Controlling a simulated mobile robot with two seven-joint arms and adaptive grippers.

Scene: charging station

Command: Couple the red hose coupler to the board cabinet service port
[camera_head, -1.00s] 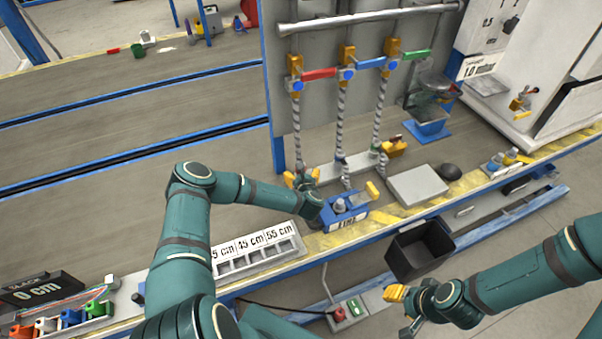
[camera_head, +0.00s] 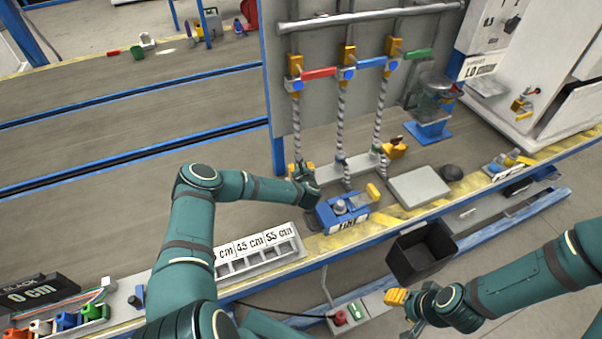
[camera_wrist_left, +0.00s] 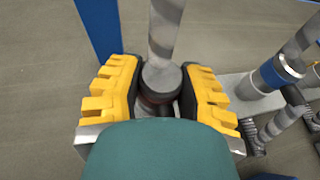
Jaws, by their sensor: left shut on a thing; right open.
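The red-handled hose (camera_head: 297,125) hangs leftmost on the grey board, below a red lever (camera_head: 320,73). My left gripper (camera_head: 302,172) is at its lower end. In the left wrist view, my left gripper (camera_wrist_left: 158,95) is shut around the dark coupler (camera_wrist_left: 160,82) at the hose end, where a dull red band shows low between the fingers. The coupler's tip is hidden by my wrist. A yellow fitting (camera_head: 522,102) shows on the white cabinet (camera_head: 552,65) at the right; I cannot tell whether it is the service port. My right gripper (camera_head: 396,297) is open and empty in front of the bench.
Two more hoses (camera_head: 341,120) hang beside it, with blue and green levers above. A blue box (camera_head: 340,212), a grey block (camera_head: 418,186) and a dark round object (camera_head: 451,173) stand near the bench front. A black bin (camera_head: 425,270) stands below. The left bench surface is largely clear.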

